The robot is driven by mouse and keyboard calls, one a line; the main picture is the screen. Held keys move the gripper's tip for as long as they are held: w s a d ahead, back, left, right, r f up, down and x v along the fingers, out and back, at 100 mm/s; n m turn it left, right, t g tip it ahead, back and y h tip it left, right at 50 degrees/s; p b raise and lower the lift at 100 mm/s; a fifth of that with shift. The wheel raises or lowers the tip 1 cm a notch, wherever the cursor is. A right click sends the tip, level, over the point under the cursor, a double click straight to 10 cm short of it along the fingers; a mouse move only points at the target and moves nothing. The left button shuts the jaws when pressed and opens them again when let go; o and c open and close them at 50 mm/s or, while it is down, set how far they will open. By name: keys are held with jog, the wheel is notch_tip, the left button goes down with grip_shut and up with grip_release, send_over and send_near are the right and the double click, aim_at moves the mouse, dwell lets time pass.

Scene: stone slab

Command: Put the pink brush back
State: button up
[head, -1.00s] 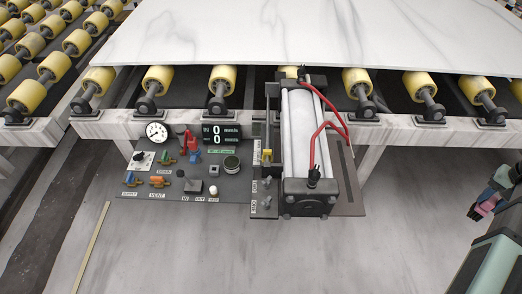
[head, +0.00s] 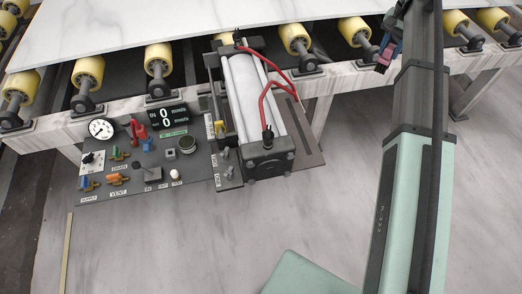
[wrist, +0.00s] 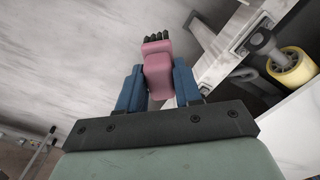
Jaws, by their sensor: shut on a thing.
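The pink brush (wrist: 158,66) has a pink body with dark bristles at its far end. It sits between the two blue fingers of my gripper (wrist: 159,78) in the wrist view, and the fingers are shut on it. In the head view my gripper (head: 391,36) is at the upper right, near the slab's front edge and the roller frame. The brush shows there as a small pink and black piece (head: 383,57), with its bristles pointing down. Part of the brush is hidden by the fingers. No holder for the brush can be made out.
The white stone slab (head: 130,28) lies over yellow rollers (head: 158,58) along the back. A grey control panel (head: 137,180) with a gauge, knobs and switches is fixed at the left. Beside it is a cylinder unit (head: 250,105) with red hoses. The floor in front is clear.

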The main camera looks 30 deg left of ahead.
jog(key=s+a+n, duration=0.2)
jog(key=a+n, duration=0.1)
jog(key=a, duration=2.4)
jog(key=s+a+f+n, duration=0.1)
jog(key=s+a+f, duration=0.1)
jog(key=s+a, duration=0.45)
jog(key=s+a+f+n, duration=0.2)
jog(key=s+a+f, duration=0.15)
jog(key=a, duration=0.65)
jog(key=s+a+f+n, duration=0.3)
jog(key=s+f, duration=0.2)
jog(key=s, duration=0.4)
jog(key=s+a+f+n, duration=0.3)
jog(key=s+a+f, duration=0.15)
jog(key=s, duration=0.55)
jog(key=s+d+f+n, duration=0.2)
jog(key=s+f+n, duration=0.3)
jog(key=s, duration=0.4)
jog(key=s+d+f+n, duration=0.2)
jog(key=s+d+f, duration=0.1)
jog(key=s+f, duration=0.55)
jog(key=shift+s+a+f, duration=0.1)
jog(key=shift+f, duration=1.35)
jog(key=shift+s+a+f, duration=0.1)
jog(key=shift+s+f, duration=0.05)
jog(key=shift+f, duration=1.3)
jog(key=shift+s+a+f, duration=0.1)
jog(key=shift+f, duration=1.35)
jog(key=shift+f, duration=0.1)
